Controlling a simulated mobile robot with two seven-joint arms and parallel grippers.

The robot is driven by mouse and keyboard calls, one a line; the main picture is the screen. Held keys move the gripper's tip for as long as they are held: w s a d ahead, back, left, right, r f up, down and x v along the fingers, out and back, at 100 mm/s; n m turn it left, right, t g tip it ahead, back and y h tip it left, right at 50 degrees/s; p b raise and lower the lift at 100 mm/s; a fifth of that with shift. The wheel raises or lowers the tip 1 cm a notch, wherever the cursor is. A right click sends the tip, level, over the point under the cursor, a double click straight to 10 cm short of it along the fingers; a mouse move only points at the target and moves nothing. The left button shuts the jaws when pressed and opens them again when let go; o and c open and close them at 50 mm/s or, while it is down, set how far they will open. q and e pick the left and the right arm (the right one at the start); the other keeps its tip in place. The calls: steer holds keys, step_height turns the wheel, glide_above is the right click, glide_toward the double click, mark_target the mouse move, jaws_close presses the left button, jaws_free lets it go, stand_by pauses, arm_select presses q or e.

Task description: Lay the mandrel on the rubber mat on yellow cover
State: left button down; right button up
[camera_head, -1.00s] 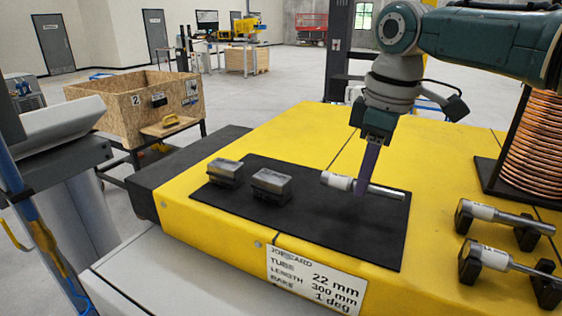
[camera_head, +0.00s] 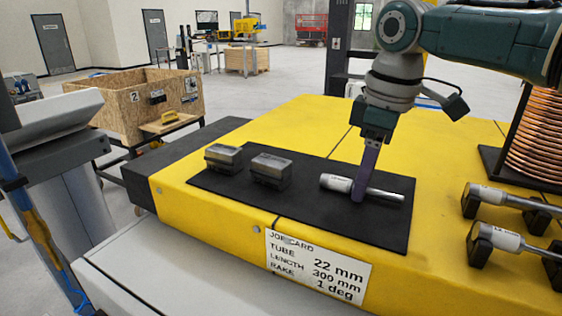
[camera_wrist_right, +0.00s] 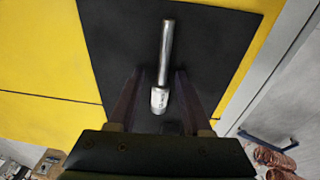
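The mandrel, a steel rod (camera_head: 386,194) with a thicker pale labelled collar (camera_head: 337,183), lies on the black rubber mat (camera_head: 330,222) on the yellow cover (camera_head: 300,125). It also shows in the right wrist view (camera_wrist_right: 166,45). My right gripper (camera_head: 360,196) points down at the mandrel, with its purple finger in front of the rod beside the collar. In the right wrist view its two fingers (camera_wrist_right: 160,85) stand apart on either side of the mandrel, with visible gaps, so it looks open. My left gripper is not in view.
Two grey metal blocks (camera_head: 224,157) (camera_head: 270,170) sit on the mat, left of the mandrel. Two similar rods (camera_head: 503,196) (camera_head: 512,243) rest in black cradles at the right. A copper coil (camera_head: 540,140) stands behind them. A job card (camera_head: 315,267) is on the cover's front.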

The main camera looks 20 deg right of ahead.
step_height(320, 180, up, 10)
steer(key=s+b, duration=0.1)
steer(key=shift+s+b, duration=0.2)
steer(key=shift+b, duration=0.1)
steer(key=shift+d, duration=0.1)
stand_by(0.7)
